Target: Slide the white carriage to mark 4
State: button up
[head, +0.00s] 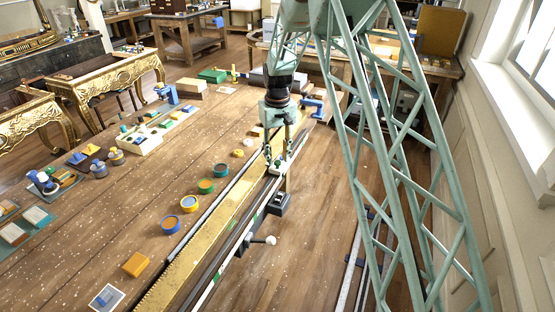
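My gripper (278,164) points down over the long rail at the bench's right edge. Its fingers reach down to a small pale block on the rail, which may be the white carriage; the fingers cover much of it. I cannot tell whether they are closed on it or only around it. A brass-coloured toothed rail (207,240) runs from the near edge toward the back. Beside it runs a white strip (213,285) with green marks; no mark numbers are readable. A dark block (279,204) and a lever with a white knob (271,240) stick out from the rail's right side.
On the bench left of the rail stand several round tins, such as a blue one (171,224), and an orange block (136,264). Blue clamps (312,104) stand near the far end. My green lattice structure fills the right. Wooden floor lies right of the rail.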

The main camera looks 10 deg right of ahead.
aim_at(277, 162)
notch_tip(277, 162, up, 11)
jog(key=shift+f, duration=0.2)
dwell(0.4)
dwell(0.3)
jog(key=s+d+r+m+t+b, duration=0.1)
jog(key=s+r+b, duration=0.1)
jog(key=s+r, duration=1)
jog(key=s+d+r+t+b, duration=0.1)
jog(key=s+d+r+b, duration=0.15)
jog(key=s+r, duration=1)
jog(key=s+f+t+b, duration=0.1)
jog(key=s+f, duration=0.3)
jog(key=s, duration=1.4)
jog(key=s+f+m+t+b, duration=0.1)
jog(key=s+f+b, duration=0.2)
jog(key=s, duration=1.5)
jog(key=shift+s+d+f+b, duration=0.2)
jog(key=shift+f+b, duration=0.15)
jog(key=shift+f, duration=0.05)
